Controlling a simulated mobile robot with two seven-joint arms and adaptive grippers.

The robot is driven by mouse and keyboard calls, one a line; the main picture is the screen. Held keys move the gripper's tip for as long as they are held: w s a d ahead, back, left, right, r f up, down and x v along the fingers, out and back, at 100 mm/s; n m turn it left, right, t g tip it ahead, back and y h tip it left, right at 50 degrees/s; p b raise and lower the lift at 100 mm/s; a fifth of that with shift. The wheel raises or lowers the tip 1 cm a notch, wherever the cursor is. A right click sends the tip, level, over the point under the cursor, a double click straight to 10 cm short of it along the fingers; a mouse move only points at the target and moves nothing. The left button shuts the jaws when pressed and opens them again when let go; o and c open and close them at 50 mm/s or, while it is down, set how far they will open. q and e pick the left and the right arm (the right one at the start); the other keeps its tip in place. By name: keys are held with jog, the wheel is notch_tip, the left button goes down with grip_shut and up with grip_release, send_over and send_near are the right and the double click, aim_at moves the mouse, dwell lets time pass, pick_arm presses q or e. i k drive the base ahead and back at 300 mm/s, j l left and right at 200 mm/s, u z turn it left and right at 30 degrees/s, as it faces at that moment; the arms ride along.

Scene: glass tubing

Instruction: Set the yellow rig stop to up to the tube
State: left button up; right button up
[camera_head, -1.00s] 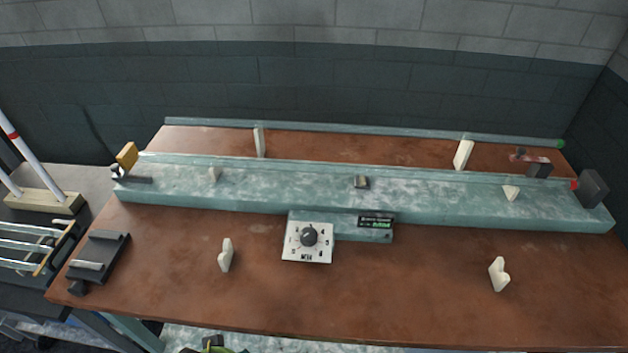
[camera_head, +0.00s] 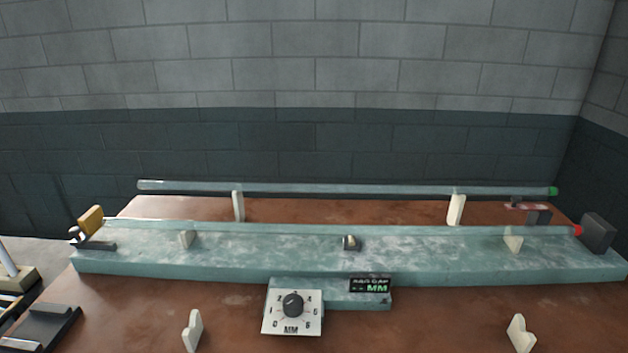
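The yellow rig stop (camera_head: 91,218) stands at the left end of the long pale green rig bed (camera_head: 430,262). It sits on a dark fitting with a small metal knob (camera_head: 75,234). A clear glass tube (camera_head: 290,226) lies along the rig on pale V-shaped rests; its right end has a red tip (camera_head: 578,230) by a dark block (camera_head: 598,232). The tube's left end is near the yellow stop, but I cannot tell whether they touch. Neither of my grippers is in view.
A second tube (camera_head: 340,187) with a green tip lies on two pale posts behind the rig. A dial box (camera_head: 292,305) and small display (camera_head: 370,285) are at the front middle. Two empty pale rests stand on the brown table. A dark holder (camera_head: 38,326) is at front left.

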aim_at(89, 222)
jog(key=u, duration=1.35)
jog(key=i+j+u, duration=0.1)
jog(key=j, duration=0.35)
jog(key=i+j, duration=0.15)
jog(key=j, duration=0.25)
jog(key=i+j+u, duration=0.15)
jog(key=j, duration=0.25)
jog(key=i+j, duration=0.15)
jog(key=j, duration=0.25)
jog(key=j+u, duration=0.05)
